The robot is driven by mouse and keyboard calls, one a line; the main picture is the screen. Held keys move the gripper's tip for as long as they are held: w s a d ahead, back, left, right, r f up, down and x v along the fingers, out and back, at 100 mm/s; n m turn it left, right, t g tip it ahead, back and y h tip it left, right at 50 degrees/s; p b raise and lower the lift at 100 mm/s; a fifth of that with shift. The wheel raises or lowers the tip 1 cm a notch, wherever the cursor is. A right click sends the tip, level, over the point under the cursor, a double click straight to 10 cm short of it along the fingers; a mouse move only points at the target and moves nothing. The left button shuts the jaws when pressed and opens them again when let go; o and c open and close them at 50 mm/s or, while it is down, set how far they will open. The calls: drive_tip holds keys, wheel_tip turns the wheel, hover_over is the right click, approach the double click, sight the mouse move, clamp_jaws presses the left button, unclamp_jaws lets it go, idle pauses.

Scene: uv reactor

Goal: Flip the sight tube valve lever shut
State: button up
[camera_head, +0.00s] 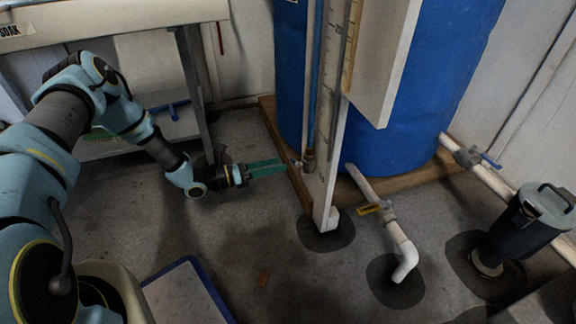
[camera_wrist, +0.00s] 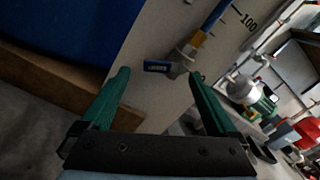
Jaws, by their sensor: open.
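The sight tube valve (camera_wrist: 178,65) is a small metal fitting at the foot of the sight tube (camera_wrist: 209,23), on a white scale board (camera_wrist: 140,55). My gripper (camera_head: 284,165) has green fingers spread apart and empty. In the wrist view, the lever appears between and beyond the fingertips of my gripper (camera_wrist: 159,77); contact cannot be told.
A blue tank (camera_head: 405,130) stands on a wooden base (camera_head: 270,112) behind the board. A white drain pipe (camera_head: 400,240) with a yellow-handled valve (camera_head: 370,209) lies to the right. A bench (camera_head: 120,18) stands at left. Floor in front is mostly clear.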

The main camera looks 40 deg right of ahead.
sight(292, 161)
drive_tip(key=shift+b+x, duration=0.6)
drive_tip(key=shift+x, duration=1.85)
drive_tip(key=c, duration=1.4)
drive_tip(key=shift+o, duration=0.2)
drive_tip(key=shift+w+r+m+p, duration=0.1)
drive_tip(key=shift+r+m+p, duration=0.2)
drive_tip(key=shift+m+p, duration=0.6)
drive_tip(key=shift+r+m+p, duration=0.3)
drive_tip(key=shift+m+p, duration=0.5)
drive_tip(key=shift+m, duration=0.15)
drive_tip(key=shift+r+m+p, duration=0.3)
drive_tip(key=shift+m+p, duration=0.55)
drive_tip(key=shift+m, duration=0.1)
